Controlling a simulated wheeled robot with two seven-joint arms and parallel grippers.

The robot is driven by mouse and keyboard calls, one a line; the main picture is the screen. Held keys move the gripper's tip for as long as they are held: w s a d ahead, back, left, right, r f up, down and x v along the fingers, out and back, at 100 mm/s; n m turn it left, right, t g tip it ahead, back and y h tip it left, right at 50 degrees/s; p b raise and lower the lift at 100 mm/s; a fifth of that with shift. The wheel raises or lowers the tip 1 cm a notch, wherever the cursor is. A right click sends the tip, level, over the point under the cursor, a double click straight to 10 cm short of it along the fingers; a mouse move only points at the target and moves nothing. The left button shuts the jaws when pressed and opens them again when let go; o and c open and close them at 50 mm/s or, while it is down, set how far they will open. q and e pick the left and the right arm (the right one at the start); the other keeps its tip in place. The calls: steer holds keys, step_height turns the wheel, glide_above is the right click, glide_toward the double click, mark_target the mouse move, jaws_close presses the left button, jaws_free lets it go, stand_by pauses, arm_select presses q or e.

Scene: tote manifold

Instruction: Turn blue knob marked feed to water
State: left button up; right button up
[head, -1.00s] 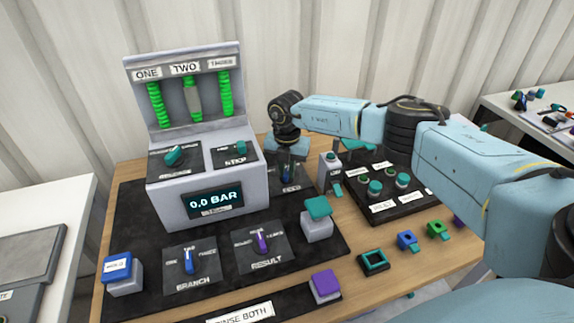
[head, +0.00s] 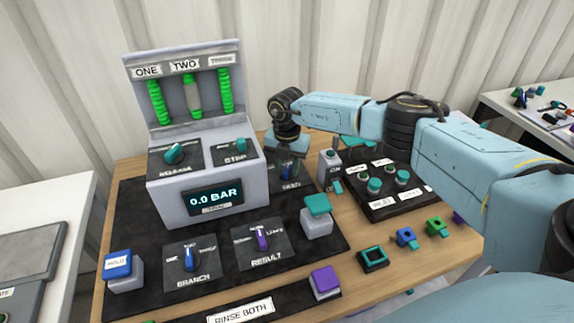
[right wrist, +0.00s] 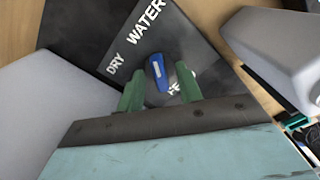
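The blue feed knob (right wrist: 157,73) stands on a dark plate with the words DRY and WATER; the lower word is partly hidden by a finger. Its white line points upward in the right wrist view, roughly toward WATER; I cannot tell its exact setting. My right gripper (right wrist: 160,68) is open, its green fingers on either side of the knob, with gaps showing at both sides. In the head view, the right gripper (head: 287,168) points down over the feed plate (head: 292,186), largely hiding the knob. My left gripper is not in view.
A grey console (head: 180,205) reading 0.0 BAR stands left of the gripper. A teal-topped block (head: 317,222) is in front, and a grey post (head: 329,165) and a black button panel (head: 385,203) are to the right. Branch (head: 189,260) and result (head: 262,240) knobs lie nearer.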

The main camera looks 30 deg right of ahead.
mark_target(287, 168)
step_height(287, 168, up, 14)
steer(key=p, duration=0.1)
steer(key=shift+f, duration=0.25)
stand_by(0.5)
